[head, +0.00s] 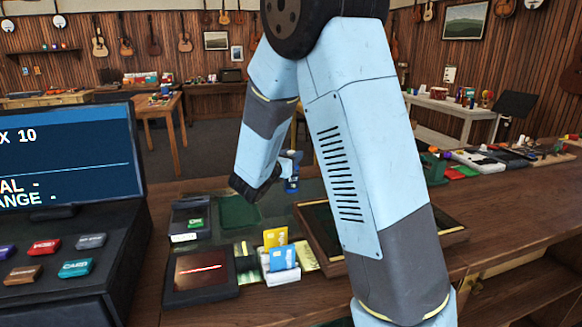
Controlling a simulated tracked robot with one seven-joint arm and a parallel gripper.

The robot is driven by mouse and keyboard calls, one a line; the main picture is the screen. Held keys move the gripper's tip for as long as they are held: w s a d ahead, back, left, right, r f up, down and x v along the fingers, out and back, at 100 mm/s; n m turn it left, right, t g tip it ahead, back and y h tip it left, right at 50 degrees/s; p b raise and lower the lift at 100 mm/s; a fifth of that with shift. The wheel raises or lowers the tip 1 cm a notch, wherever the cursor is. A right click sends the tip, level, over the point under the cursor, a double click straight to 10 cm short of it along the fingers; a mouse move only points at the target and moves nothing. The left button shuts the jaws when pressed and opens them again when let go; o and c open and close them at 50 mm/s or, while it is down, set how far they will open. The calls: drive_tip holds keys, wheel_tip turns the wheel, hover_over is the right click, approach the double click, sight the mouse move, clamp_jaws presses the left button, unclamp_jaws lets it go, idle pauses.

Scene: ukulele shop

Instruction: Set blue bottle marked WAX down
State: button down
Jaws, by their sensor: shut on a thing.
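A small blue bottle (292,184) with a dark top shows near the middle of the head view, at the end of my arm. My gripper (284,168) is shut on it, and the bottle looks roughly upright. The fingers are small and dark here, and part of the bottle's upper body is hidden by them. I cannot read any marking on the bottle. Its base is over or at the far part of the dark counter mat (312,188); I cannot tell whether it touches.
A dark green pad (239,211), a card terminal (190,220), a card holder (281,276) and a framed tray (452,236) lie on the wooden counter (520,205). A cash register (60,250) stands at left. My arm hides the counter's middle.

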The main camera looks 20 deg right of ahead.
drive_tip(key=shift+w+f, duration=0.2)
drive_tip(key=shift+f, duration=0.25)
wheel_tip(320, 180, down, 3)
drive_tip(key=shift+r, duration=0.2)
drive_tip(key=c, duration=0.8)
unclamp_jaws()
drive_tip(key=shift+f, duration=0.1)
